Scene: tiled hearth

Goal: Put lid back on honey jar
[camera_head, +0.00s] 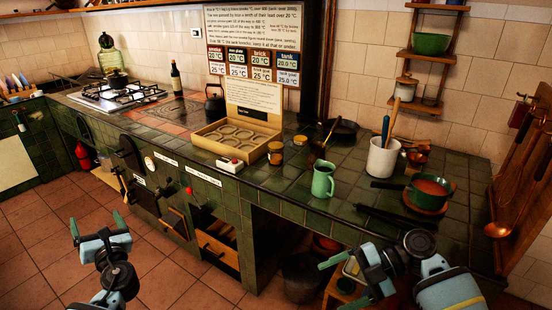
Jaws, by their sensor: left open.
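A small amber jar (275,154), which looks like the honey jar, stands on the green tiled counter beside the open cardboard box. A small brownish round piece (300,140) lies just behind it to the right; it may be the lid, but it is too small to be sure. I cannot tell whether the jar's top is covered. My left gripper (97,224) is open and empty over the floor at the lower left, far from the jar. My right gripper (340,282) is open and empty in front of the counter at the lower right.
A green mug (323,180), a white utensil crock (382,157) and a green pan (415,193) stand right of the jar. The counter's front edge lies between my grippers and the jar.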

